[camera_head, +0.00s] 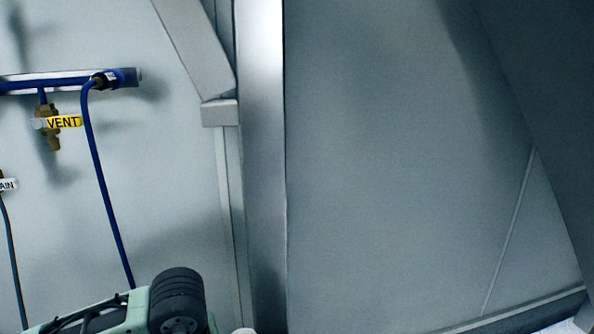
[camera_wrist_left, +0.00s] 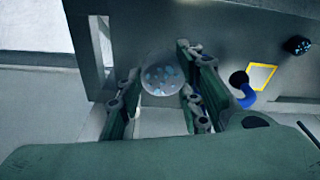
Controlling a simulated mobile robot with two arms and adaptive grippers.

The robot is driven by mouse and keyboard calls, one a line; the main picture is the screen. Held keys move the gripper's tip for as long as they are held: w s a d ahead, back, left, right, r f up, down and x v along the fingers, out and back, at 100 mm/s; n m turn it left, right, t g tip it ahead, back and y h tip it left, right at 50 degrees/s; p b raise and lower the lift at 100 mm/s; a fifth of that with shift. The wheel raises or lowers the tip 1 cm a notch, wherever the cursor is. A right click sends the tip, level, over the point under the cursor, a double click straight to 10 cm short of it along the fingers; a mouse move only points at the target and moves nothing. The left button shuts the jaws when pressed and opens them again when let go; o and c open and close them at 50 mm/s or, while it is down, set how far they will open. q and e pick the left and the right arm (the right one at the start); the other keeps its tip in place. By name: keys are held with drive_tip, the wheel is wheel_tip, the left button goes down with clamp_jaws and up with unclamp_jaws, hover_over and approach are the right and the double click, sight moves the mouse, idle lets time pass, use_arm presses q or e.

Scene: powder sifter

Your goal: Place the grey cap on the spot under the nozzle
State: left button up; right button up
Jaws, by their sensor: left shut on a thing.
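The round grey cap (camera_wrist_left: 163,82) sits between the two fingers of my left gripper (camera_wrist_left: 159,66) in the left wrist view. Its face is pale and speckled. The gripper is shut on the cap, with one finger on each side. In the head view my left arm comes in at the bottom left, and its fingertips are not visible there. The nozzle and the spot under it cannot be made out. My right gripper is not in view.
In the head view a blue hose (camera_head: 104,190) hangs from a pipe beside a brass valve with a yellow VENT tag (camera_head: 64,121). A metal post (camera_head: 262,150) stands right of them. The wrist view shows a yellow-framed plate (camera_wrist_left: 262,76) and a black knob (camera_wrist_left: 298,45) at right.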

use_arm(q)
drive_tip(key=s+a+r+m, duration=0.2)
drive_tip(key=s+m, duration=0.3)
drive_tip(key=s, duration=0.1)
drive_tip(key=shift+a+r+h, duration=0.25)
drive_tip(key=shift+r+h, duration=0.05)
drive_tip(key=shift+r, duration=0.05)
